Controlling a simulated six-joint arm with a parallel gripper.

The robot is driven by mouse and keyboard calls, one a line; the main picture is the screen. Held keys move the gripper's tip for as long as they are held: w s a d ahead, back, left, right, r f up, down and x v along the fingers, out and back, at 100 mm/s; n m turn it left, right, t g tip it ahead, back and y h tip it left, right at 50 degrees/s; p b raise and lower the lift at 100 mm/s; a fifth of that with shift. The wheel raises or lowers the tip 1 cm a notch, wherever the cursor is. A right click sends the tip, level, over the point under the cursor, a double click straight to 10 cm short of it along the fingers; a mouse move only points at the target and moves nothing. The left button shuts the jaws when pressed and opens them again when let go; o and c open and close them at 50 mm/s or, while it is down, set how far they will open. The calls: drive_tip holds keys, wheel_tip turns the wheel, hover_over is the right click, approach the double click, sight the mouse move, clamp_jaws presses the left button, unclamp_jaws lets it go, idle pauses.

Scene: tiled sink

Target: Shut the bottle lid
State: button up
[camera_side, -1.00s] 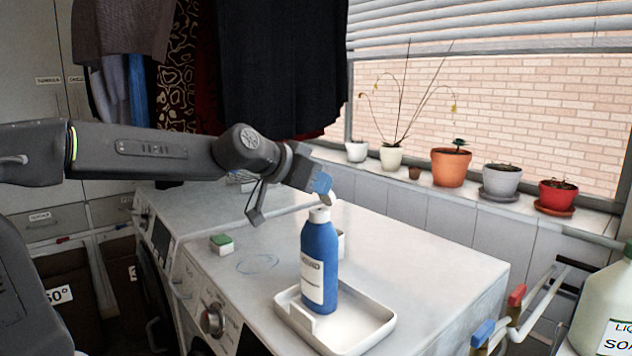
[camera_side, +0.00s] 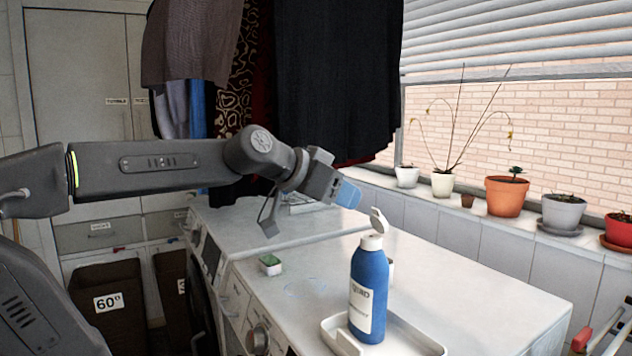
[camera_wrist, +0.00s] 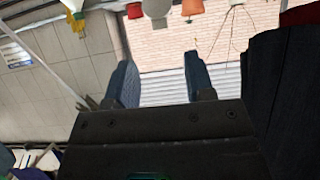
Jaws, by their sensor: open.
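A blue bottle (camera_side: 369,292) with a white label stands upright in a white tray (camera_side: 422,343) on top of a white machine. Its white flip lid (camera_side: 379,220) is tilted up, open above the white cap (camera_side: 371,242). My gripper (camera_side: 348,193) with blue fingertips is up and to the left of the lid, apart from it. In the wrist view my gripper (camera_wrist: 160,85) shows two blue fingers spread apart with nothing between them. The bottle cannot be made out in the wrist view.
A green and white sponge (camera_side: 270,265) lies on the machine top, left of the bottle. Potted plants, including an orange pot (camera_side: 506,196), line the window sill behind. Dark clothes (camera_side: 330,80) hang behind my arm. The machine top right of the tray is clear.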

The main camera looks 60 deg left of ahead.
sight(374, 208)
drive_tip(key=v, duration=0.6)
drive_tip(key=shift+w+r, duration=0.1)
drive_tip(key=shift+w, duration=0.15)
drive_tip(key=shift+c, duration=1.2)
drive_tip(key=w+r+n+g, duration=0.1)
drive_tip(key=n, duration=0.1)
drive_tip(key=w+a+r+n+g+h, duration=0.1)
drive_tip(key=w+n, duration=0.1)
drive_tip(key=w+a+r+n+g+h, duration=0.1)
drive_tip(key=w+r+n, duration=0.1)
drive_tip(key=n, duration=0.1)
drive_tip(key=shift+w, duration=0.1)
drive_tip(key=shift+c, duration=0.6)
drive_tip(key=w+a+r+n+g+h, duration=0.25)
drive_tip(key=a+n+g, duration=0.2)
drive_tip(key=n, duration=0.55)
drive_tip(key=shift+g, duration=0.25)
drive_tip(key=x, duration=1.4)
drive_tip(key=shift+d+f, duration=0.3)
drive_tip(key=shift+c, duration=0.4)
